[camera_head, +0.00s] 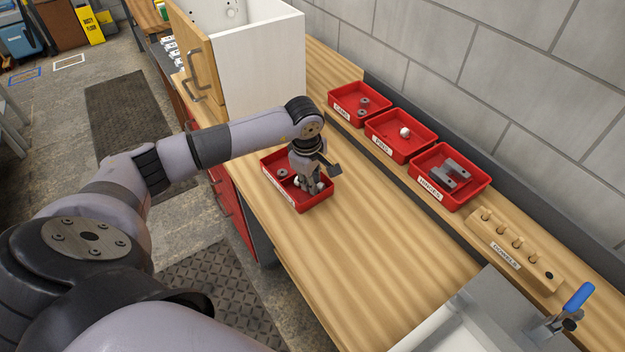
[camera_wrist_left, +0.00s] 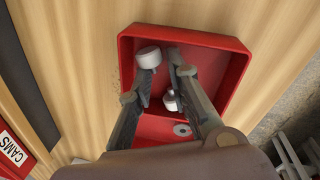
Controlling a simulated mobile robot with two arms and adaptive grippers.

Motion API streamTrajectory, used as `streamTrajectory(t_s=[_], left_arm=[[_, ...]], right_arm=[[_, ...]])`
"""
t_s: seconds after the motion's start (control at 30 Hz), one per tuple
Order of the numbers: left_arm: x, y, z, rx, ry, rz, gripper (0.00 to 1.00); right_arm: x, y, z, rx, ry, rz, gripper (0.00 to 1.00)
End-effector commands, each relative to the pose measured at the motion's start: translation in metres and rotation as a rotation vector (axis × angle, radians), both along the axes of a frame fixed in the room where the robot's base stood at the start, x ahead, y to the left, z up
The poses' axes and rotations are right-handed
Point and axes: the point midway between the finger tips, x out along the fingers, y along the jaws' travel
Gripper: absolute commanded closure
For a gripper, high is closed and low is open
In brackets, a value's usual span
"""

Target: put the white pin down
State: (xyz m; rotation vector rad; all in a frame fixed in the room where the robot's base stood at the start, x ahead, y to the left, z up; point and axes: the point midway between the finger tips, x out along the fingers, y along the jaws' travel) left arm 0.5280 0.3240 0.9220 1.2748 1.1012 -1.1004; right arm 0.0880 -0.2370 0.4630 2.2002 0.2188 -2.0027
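My left gripper (camera_head: 311,186) reaches down into a small red tray (camera_head: 301,206) on the bench. In the left wrist view, its fingers (camera_wrist_left: 164,72) are apart, inside the walls of the same tray (camera_wrist_left: 235,62). A white pin (camera_wrist_left: 148,57) is at the tip of the left-hand finger; whether it touches the finger I cannot tell. A second pin, white and metallic (camera_wrist_left: 170,101), shows between the fingers, lower in the picture. A grey washer (camera_wrist_left: 182,129) lies on the tray floor. The fingers partly hide the tray's contents. My right gripper is not in view.
Red bins for cams (camera_head: 347,117), pins (camera_head: 381,147) and hinges (camera_head: 423,187) line the wall side, with a wooden dowel block (camera_head: 516,240) beyond. A white cabinet (camera_head: 262,72) stands behind. A blue-handled clamp (camera_head: 577,298) is at lower right. The bench middle (camera_head: 375,250) is clear.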

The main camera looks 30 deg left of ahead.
Motion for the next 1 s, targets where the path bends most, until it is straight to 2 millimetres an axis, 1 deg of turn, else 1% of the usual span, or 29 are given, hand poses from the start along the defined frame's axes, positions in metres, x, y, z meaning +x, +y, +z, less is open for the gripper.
streamTrajectory(t_s=[0.03,0.1,0.37,0.47,0.53,0.67,0.9,1.0], left_arm=[[0.000,0.000,0.000,0.000,0.000,0.000,0.77],[0.000,0.000,0.000,0.000,0.000,0.000,0.73],[0.000,0.000,0.000,0.000,0.000,0.000,0.72],[0.000,0.000,0.004,0.000,0.000,0.000,0.72],[0.000,0.000,0.009,0.000,-0.003,0.000,0.72],[-0.003,0.001,0.030,0.001,-0.007,0.000,0.72],[-0.011,0.000,0.082,0.000,-0.006,-0.001,0.72],[-0.014,0.001,0.099,0.001,-0.005,0.000,0.72]], right_arm=[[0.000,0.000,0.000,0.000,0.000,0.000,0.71],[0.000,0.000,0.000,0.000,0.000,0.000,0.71],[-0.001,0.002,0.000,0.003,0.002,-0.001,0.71],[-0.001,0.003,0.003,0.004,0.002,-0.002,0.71],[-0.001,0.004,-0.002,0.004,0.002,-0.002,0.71],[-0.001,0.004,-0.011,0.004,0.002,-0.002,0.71],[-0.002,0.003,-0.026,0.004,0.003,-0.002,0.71],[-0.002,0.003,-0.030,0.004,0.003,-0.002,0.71]])
